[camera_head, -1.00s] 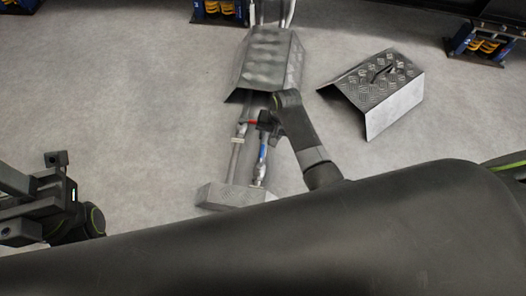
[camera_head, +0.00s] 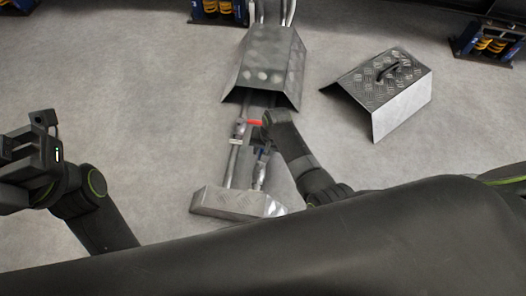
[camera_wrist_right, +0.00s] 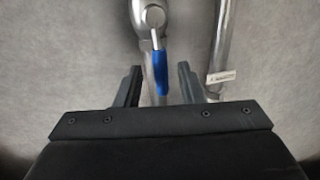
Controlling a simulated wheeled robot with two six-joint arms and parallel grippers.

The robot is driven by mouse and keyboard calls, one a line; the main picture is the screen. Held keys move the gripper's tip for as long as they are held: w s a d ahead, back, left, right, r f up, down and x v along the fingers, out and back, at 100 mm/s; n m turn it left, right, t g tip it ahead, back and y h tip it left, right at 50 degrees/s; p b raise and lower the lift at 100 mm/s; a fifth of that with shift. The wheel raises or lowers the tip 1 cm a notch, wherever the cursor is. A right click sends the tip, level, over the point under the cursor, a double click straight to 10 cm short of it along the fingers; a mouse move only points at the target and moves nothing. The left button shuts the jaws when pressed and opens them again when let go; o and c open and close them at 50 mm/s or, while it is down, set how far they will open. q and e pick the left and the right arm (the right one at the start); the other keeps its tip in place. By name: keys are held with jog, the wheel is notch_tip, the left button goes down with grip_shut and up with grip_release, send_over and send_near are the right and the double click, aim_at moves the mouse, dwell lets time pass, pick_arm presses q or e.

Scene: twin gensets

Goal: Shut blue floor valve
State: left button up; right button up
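The blue valve handle (camera_wrist_right: 160,72) lies roughly in line with its silver pipe, its pivot at the top, in the right wrist view. In the head view only a little blue (camera_head: 261,153) shows beside my right gripper (camera_head: 263,143), which is over the pipes. In the wrist view my right gripper (camera_wrist_right: 160,72) is open, one finger on each side of the handle, with gaps on both sides. My left gripper (camera_head: 28,140) is at the far left, away from the valves; its finger gap is unclear.
A red valve handle (camera_head: 255,122) sits on the neighbouring pipe, which carries a white tag (camera_wrist_right: 221,77). A metal cover (camera_head: 268,62) stands over the pipes behind; a low metal block (camera_head: 236,204) is in front. A loose cover with a handle (camera_head: 392,84) lies right. Floor at left is clear.

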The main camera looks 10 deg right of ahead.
jog(key=shift+f, duration=0.2)
jog(key=shift+c, duration=0.4)
grip_shut()
